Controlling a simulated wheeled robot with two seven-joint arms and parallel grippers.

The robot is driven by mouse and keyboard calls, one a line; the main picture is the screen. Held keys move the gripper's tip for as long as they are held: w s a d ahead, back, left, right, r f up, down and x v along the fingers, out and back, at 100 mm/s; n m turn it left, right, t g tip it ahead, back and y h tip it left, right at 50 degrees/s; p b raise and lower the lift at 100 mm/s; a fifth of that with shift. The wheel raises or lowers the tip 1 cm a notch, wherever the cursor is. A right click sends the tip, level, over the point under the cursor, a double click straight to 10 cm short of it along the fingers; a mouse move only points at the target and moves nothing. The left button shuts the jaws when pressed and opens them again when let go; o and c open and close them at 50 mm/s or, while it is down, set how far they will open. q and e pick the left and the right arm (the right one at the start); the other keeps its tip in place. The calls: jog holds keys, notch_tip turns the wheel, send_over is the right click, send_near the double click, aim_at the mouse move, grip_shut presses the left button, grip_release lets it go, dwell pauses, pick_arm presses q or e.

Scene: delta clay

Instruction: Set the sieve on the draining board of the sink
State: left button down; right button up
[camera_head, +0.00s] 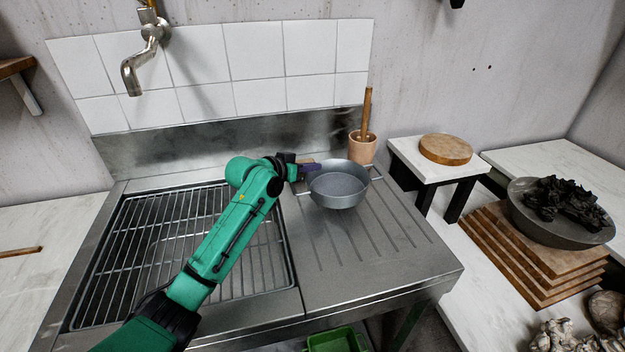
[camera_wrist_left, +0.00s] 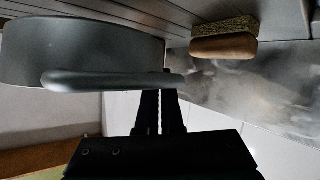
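The sieve (camera_head: 338,188), a round grey pan-like vessel, is upright at the back left of the ribbed draining board (camera_head: 400,250). In the left wrist view its grey side (camera_wrist_left: 80,50) and bar-like handle (camera_wrist_left: 115,80) are close to the camera. My left gripper (camera_head: 308,168) reaches in from the left to the sieve's back left rim. Its dark fingers (camera_wrist_left: 162,108) are close together at the handle and look shut on it. The sieve's underside is hidden, so I cannot tell whether it touches the board. My right gripper is out of view.
The sink (camera_head: 185,240) under a wire grid lies left of the board. A pot with a wooden pestle (camera_head: 364,145) stands behind the sieve. A brush-like wooden block (camera_wrist_left: 223,46) is close by. The board's front and right are clear. A green crate (camera_head: 335,341) is below.

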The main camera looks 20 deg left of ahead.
aim_at(311, 179)
pick_arm(q)
jog(key=f, duration=0.4)
jog(key=shift+s, duration=0.2)
jog(key=c, duration=1.5)
grip_release()
jog(key=shift+w, duration=0.1)
jog(key=o, duration=0.4)
jog(key=shift+o, duration=0.2)
jog(key=v, duration=1.2)
jog(key=shift+b, duration=0.3)
